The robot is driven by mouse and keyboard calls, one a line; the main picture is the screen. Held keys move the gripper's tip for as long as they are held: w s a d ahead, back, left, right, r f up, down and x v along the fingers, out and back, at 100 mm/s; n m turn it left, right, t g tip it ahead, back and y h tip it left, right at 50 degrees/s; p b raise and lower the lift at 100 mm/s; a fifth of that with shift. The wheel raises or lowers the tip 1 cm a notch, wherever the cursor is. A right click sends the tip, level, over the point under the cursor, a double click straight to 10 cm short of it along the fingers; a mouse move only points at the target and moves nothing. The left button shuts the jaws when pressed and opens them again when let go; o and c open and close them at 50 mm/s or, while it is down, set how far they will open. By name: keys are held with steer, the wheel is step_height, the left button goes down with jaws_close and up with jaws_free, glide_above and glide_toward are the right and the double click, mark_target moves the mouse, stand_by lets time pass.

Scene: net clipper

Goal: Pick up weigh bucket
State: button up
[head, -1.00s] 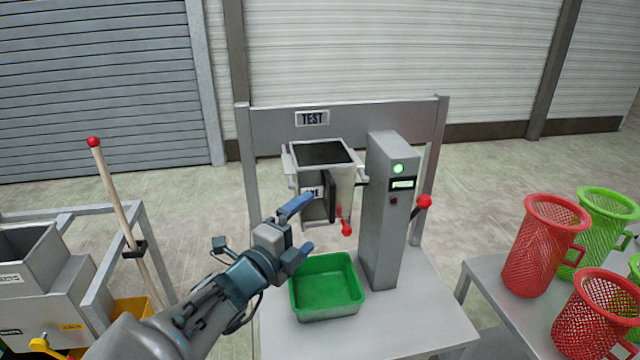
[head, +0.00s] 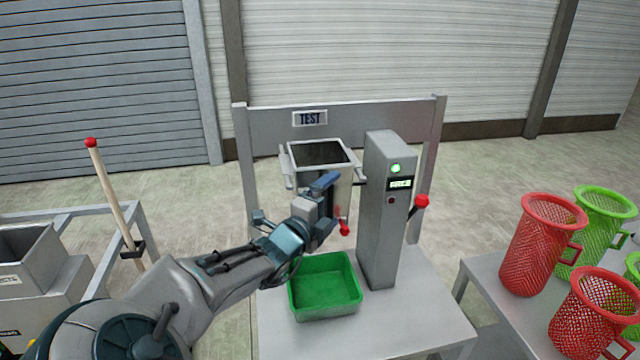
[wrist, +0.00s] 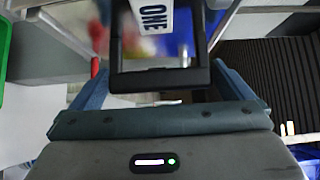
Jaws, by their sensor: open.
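The weigh bucket (head: 346,182) is a grey metal hopper with a dark inside, hanging upright on the left of a grey scale column (head: 385,215). In the wrist view its white label reads "ONE" (wrist: 153,18) and its black handle (wrist: 160,80) lies between my fingers. My gripper (head: 328,208) is open in front of the bucket and hides much of its front face in the head view. In the wrist view my gripper (wrist: 163,90) has one finger on each side of the handle; contact cannot be told.
A green tray (head: 325,311) sits on the table (head: 410,325) below the bucket. A red-knobbed lever (head: 421,202) is on the column's right. Red (head: 533,250) and green (head: 597,228) mesh baskets stand on a table at right. A grey machine and a red-topped wooden stick (head: 110,190) are at left.

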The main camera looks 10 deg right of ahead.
steer(key=shift+w+d, duration=0.1)
steer(key=shift+w, duration=0.05)
steer(key=c, duration=1.1)
steer(key=shift+r, duration=0.1)
